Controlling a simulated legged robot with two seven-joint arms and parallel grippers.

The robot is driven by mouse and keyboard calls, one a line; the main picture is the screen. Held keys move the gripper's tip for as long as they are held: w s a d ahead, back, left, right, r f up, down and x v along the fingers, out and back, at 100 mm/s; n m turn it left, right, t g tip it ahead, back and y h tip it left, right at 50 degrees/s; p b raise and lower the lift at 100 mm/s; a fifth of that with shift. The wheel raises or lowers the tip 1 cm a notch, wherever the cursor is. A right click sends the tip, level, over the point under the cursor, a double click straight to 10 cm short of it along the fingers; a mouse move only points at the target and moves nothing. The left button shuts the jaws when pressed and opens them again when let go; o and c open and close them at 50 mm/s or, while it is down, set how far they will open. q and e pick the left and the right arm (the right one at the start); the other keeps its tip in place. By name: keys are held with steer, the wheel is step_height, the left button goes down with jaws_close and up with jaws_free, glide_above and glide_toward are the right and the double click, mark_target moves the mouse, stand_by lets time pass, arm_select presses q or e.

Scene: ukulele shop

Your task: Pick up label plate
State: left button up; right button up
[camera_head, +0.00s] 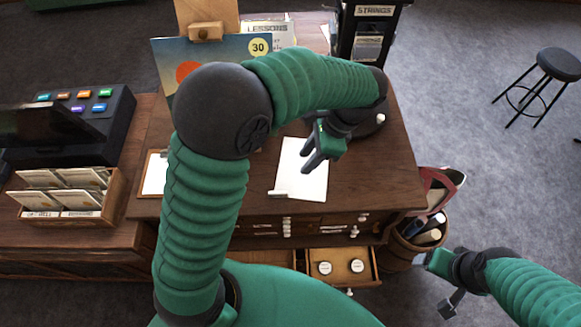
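A small greyish bar (278,193), which looks like the label plate, lies at the lower left corner of a white sheet (301,170) near the front edge of the wooden desk. My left gripper (314,162) hangs over the sheet, right of and farther back than the bar. Its dark fingers point down and look parted, with nothing seen between them. My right gripper (437,283) is at the lower right, off the desk, with its fingers spread and empty.
An open drawer (372,266) with two round white-topped items sticks out below the desk (385,184). A basket (402,247) stands right of it. A packet box (68,216) and dark register (110,108) are left. A stool (556,64) stands far right.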

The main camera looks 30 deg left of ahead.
arm_select(q)
steer(key=w, duration=0.1)
steer(key=p, duration=0.2)
glide_toward(278, 192)
steer(key=s+f, duration=0.2)
steer(key=f, duration=0.1)
steer(key=w+a+f+p, duration=0.1)
steer(key=f, duration=0.1)
steer(key=shift+w+a+p, duration=0.35)
steer(key=shift+a, duration=0.05)
steer(key=x, duration=0.1)
steer(key=p+x, duration=0.1)
steer(key=x, duration=0.1)
steer(key=shift+s+a+f, duration=0.1)
steer(key=shift+s+f, duration=0.05)
steer(key=shift+s, duration=0.5)
steer(key=shift+w+d, duration=0.2)
steer(key=c, duration=0.4)
steer(key=shift+w+a+f, duration=0.1)
steer(key=shift+w, duration=0.1)
jaws_close()
steer(key=shift+s+a, duration=0.1)
steer(key=shift+s, duration=0.05)
arm_select(e)
steer(key=v, duration=0.5)
steer(key=shift+d+r, duration=0.2)
steer(key=shift+d, duration=0.05)
steer(key=shift+s, duration=0.15)
